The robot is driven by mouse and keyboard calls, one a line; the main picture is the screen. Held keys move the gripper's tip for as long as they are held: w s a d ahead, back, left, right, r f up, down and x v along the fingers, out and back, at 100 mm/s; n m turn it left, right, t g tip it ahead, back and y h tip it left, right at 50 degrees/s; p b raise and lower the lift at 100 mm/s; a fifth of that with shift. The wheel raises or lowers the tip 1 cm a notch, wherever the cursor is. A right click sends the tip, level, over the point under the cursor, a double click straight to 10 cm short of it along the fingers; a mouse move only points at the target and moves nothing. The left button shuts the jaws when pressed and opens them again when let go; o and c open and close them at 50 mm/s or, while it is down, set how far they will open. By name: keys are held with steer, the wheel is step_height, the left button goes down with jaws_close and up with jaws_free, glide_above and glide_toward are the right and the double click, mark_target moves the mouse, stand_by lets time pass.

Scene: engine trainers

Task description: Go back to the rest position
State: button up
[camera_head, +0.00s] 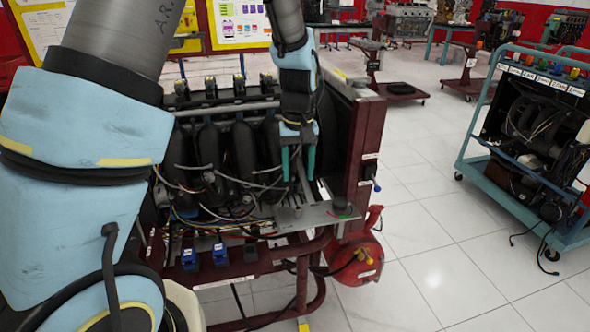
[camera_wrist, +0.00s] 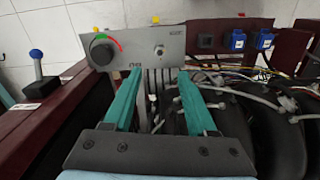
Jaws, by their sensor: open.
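My gripper (camera_head: 298,163) hangs over the right part of an engine trainer (camera_head: 222,160) in the head view, fingers pointing down. In the wrist view its two teal fingers (camera_wrist: 160,103) are apart with nothing between them. Past the fingertips is a grey control panel (camera_wrist: 140,48) with a black knob and a red and green arc; it also shows in the head view (camera_head: 318,215). I cannot tell the exact gap between the fingertips and the panel.
Wires and black hoses lie close around my gripper. A red tank (camera_head: 357,270) sits low at the trainer's right. Another trainer on a teal cart (camera_head: 482,170) stands at the right. White tiled floor (camera_head: 425,215) between them is clear. A lever with a blue knob (camera_wrist: 37,65) stands on the frame.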

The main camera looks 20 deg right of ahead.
steer(key=s+a+r, duration=0.1)
steer(key=a+r, duration=0.1)
steer(key=a, duration=0.8)
steer(key=s+a+r+n+t+p, duration=0.1)
steer(key=a+r, duration=0.2)
steer(key=a, duration=0.7)
steer(key=s+a+r+n, duration=0.1)
steer(key=a+r, duration=0.1)
steer(key=a, duration=0.8)
steer(key=shift+s+r+t, duration=0.25)
steer(key=shift+r+t, duration=0.05)
steer(key=shift+r, duration=0.1)
